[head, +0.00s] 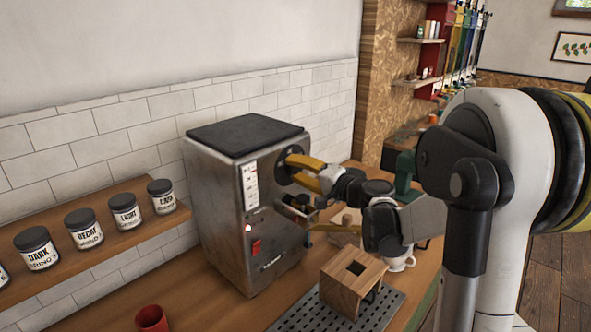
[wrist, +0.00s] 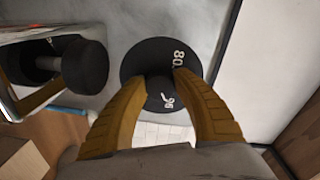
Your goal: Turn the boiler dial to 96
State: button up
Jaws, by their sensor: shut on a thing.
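The boiler (head: 225,200) is a steel box with a dark top, standing on the wooden counter against the tiled wall. Its black round dial (head: 283,167) is on the front, high up, partly hidden by my gripper. In the wrist view the dial (wrist: 148,55) shows the white marks 80 at its upper right and 96 at its lower middle. My gripper (head: 296,169) has yellow fingers. In the wrist view its fingertips (wrist: 162,76) are closed on the dial's raised middle from both sides.
A black knob (wrist: 85,66) sticks out close left of my fingers in the wrist view. A wooden block stand (head: 350,283) sits on a drip grate below my arm. Labelled jars (head: 85,228) line a shelf at left. A red cup (head: 151,318) stands in front.

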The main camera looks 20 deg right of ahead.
jog(key=o, duration=1.2)
jog(key=v, duration=1.2)
